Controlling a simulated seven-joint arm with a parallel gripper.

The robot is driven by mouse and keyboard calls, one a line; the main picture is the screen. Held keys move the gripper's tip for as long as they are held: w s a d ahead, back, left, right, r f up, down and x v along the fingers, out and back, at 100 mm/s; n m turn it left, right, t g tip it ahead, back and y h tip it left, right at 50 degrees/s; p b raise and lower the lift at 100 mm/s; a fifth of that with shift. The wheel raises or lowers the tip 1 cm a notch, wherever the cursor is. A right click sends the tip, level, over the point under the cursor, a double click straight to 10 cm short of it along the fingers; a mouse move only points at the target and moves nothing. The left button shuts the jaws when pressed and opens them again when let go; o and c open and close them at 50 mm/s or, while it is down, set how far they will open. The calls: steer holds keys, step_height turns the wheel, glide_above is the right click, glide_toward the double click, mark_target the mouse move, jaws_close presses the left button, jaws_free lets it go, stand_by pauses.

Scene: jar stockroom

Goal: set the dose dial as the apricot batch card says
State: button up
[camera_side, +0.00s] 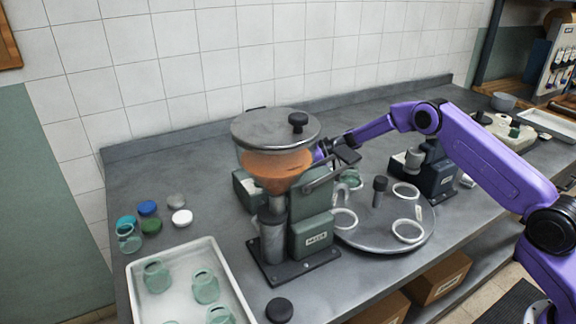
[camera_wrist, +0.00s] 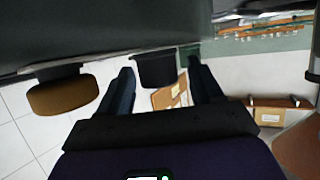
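The doser has a clear hopper (camera_side: 275,165) of orange fill under a round grey lid (camera_side: 262,128) with a black knob. Its green body has a labelled box (camera_side: 312,235) at the front and a lever (camera_side: 325,178) at the upper right. I cannot make out a dose dial or its setting, nor a readable apricot batch card. My gripper (camera_side: 335,152) is beside the hopper's right side, partly hidden behind the doser. In the wrist view my gripper (camera_wrist: 162,85) has its fingers apart. A dark blunt piece (camera_wrist: 155,70) shows between them; I cannot tell whether it is touched.
A turntable (camera_side: 385,240) with white rings stands right of the doser. A white tray (camera_side: 230,262) of green glass jars and several coloured lids (camera_side: 150,226) are at left. A black puck (camera_side: 279,310) lies in front. Cardboard boxes (camera_side: 440,275) sit on the shelf below.

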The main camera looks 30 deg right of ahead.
steer(key=shift+s+f+m+t+h, duration=0.1)
steer(key=shift+s+m+t+h, duration=0.05)
steer(key=shift+m+t+h, duration=1.9)
steer(key=v, duration=0.8)
step_height(320, 180, up, 27)
steer(key=shift+w+a+f+m+t, duration=0.15)
steer(key=shift+w+a+m+t, duration=0.05)
steer(key=shift+a+m+t, duration=0.2)
steer(key=shift+y, duration=0.25)
step_height(320, 180, down, 28)
steer(key=shift+n+g, duration=0.25)
steer(key=shift+g, duration=0.2)
steer(key=shift+w+r+x, duration=0.15)
steer(key=shift+x, duration=1.7)
steer(key=shift+w+r+x, duration=0.15)
steer(key=shift+x, duration=1.65)
